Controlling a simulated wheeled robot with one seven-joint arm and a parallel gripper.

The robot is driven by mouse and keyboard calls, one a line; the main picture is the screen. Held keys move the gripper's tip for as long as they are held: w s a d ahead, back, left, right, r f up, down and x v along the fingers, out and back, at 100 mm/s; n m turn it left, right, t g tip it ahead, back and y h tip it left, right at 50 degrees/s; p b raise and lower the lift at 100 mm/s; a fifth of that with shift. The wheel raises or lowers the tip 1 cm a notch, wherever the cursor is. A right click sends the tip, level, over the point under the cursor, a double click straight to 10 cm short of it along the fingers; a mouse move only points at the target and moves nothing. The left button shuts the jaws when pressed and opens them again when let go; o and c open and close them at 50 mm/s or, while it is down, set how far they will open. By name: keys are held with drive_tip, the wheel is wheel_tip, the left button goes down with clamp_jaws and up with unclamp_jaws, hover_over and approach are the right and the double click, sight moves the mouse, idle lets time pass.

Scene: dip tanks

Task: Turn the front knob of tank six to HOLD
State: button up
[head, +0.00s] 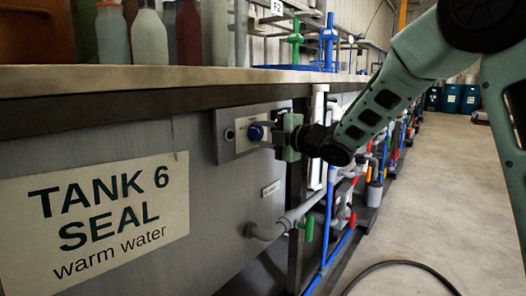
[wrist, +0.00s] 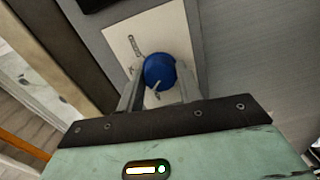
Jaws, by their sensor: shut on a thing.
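The front knob of tank six is a round blue knob (head: 256,132) on a pale panel (head: 228,155) on the tank's front. It also shows in the wrist view (wrist: 160,70), with a light pointer mark toward its lower edge. My gripper (head: 268,136) reaches it from the right, and in the wrist view its two fingers (wrist: 158,92) stand on either side of the knob, shut on it. Small lettering on the panel is too blurred to read. The tank sign (head: 100,215) reads "TANK 6 SEAL warm water".
A counter edge (head: 130,78) runs above the panel, with several bottles (head: 150,38) on it. A grey pipe (head: 275,228) with a green handle (head: 309,228) is below right. A black hose (head: 400,264) lies on the otherwise open floor at right.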

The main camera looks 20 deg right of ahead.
drive_tip(key=n+b, duration=0.2)
drive_tip(key=b, duration=0.1)
drive_tip(key=shift+f+n+b, duration=0.3)
drive_tip(key=shift+n, duration=0.1)
drive_tip(key=shift+r+n+b, duration=0.15)
drive_tip(key=shift+n+b, duration=0.45)
drive_tip(key=shift+b, duration=0.1)
drive_tip(key=o, duration=1)
drive_tip(key=shift+r, duration=0.1)
drive_tip(key=shift+s, duration=0.1)
drive_tip(key=p+v, duration=0.2)
drive_tip(key=v, duration=1.5)
drive_tip(key=shift+s+p, duration=0.2)
drive_tip(key=shift+p, duration=0.2)
